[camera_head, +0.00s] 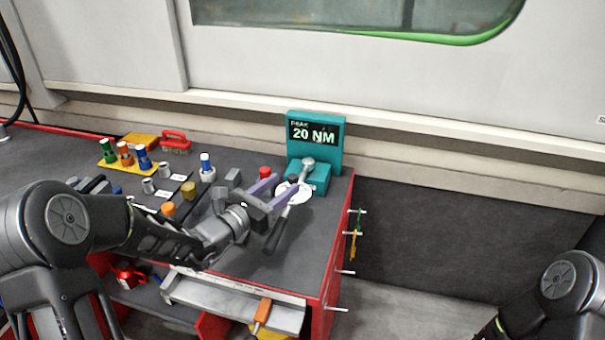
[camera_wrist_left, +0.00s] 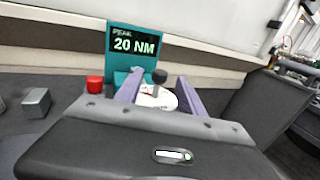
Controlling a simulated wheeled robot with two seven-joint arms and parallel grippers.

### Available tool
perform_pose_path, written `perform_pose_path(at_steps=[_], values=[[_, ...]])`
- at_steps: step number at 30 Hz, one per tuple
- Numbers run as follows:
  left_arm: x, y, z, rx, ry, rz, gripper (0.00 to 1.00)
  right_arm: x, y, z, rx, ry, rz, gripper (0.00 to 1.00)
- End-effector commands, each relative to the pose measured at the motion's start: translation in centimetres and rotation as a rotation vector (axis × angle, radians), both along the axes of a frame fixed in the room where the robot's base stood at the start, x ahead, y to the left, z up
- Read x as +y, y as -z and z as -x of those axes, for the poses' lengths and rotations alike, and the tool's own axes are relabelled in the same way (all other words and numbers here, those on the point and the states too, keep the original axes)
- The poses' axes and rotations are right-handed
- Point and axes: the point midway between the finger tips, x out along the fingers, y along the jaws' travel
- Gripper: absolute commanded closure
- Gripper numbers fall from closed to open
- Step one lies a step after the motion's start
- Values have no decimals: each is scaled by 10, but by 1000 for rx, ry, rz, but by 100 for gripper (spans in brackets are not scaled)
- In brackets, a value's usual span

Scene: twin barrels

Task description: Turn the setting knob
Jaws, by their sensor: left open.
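The teal torque tester (camera_head: 320,156) stands at the back right of the bench, its display reading PEAK 20 NM. It also shows in the left wrist view (camera_wrist_left: 124,64). A white round dial plate (camera_head: 303,193) lies in front of it. In the left wrist view, a dark rounded knob (camera_wrist_left: 160,76) shows above the white plate (camera_wrist_left: 150,99). A black handle (camera_head: 278,231) slants toward the front. My left gripper (camera_head: 279,188) is open, its purple fingers pointing at the tester. In the left wrist view the knob appears between the fingers (camera_wrist_left: 160,82); contact is unclear.
A red cylinder (camera_head: 265,172) and a grey block (camera_head: 233,178) stand left of the fingers. Several coloured sockets and a yellow holder (camera_head: 121,165) stand further left. A drawer (camera_head: 235,300) is open at the front. Open floor (camera_head: 410,310) lies right of the bench.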

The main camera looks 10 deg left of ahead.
Motion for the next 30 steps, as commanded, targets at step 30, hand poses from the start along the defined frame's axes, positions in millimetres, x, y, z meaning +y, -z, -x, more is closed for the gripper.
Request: perform_pose_path(at_steps=[30], values=[[-35, 0, -70, 0, 1, -1, 53, 0, -4, 0, 0, 1, 0, 100]])
